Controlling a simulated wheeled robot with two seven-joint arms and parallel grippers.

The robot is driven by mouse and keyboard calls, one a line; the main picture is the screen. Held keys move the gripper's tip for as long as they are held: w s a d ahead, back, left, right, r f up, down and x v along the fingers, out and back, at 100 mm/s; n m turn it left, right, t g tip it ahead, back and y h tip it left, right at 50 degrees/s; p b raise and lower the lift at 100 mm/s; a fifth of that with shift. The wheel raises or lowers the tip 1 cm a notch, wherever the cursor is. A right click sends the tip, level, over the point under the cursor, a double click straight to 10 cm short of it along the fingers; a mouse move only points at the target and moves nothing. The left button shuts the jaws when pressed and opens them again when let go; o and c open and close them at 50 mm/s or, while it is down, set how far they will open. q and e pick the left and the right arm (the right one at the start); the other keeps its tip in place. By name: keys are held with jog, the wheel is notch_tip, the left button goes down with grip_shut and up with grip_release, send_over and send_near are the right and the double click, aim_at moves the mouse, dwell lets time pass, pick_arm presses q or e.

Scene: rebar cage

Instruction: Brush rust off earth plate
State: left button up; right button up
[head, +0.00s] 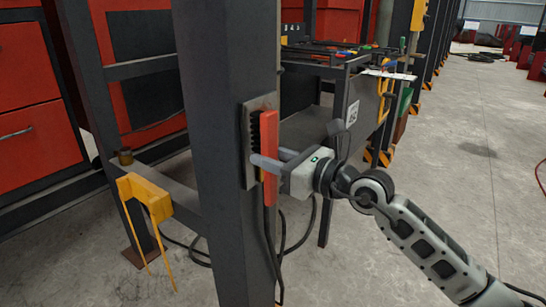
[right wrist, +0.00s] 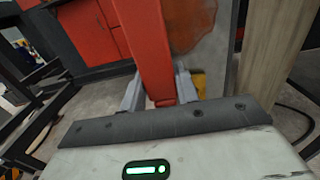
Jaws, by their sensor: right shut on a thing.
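The earth plate (head: 248,135) is a small grey plate on the side of the dark steel post (head: 222,200). A brush with a red back (head: 269,150) and black bristles stands upright against it. The bristles face the plate and look to touch it, though the exact contact is hard to tell. My right gripper (head: 262,166) is shut on the brush from the right. In the right wrist view the red brush (right wrist: 147,50) runs between the two grey fingers. A brown-orange rust patch (right wrist: 192,25) shows on the grey surface behind it. My left gripper is not in view.
A yellow holder (head: 146,194) hangs on the lower rail left of the post. A dark workbench (head: 310,128) with tools on top stands behind. Black cables hang by the post's foot. Red cabinets (head: 30,85) fill the left. Open concrete floor lies to the right.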

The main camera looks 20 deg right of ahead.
jog(key=shift+w+a, duration=0.4)
jog(key=shift+w, duration=0.15)
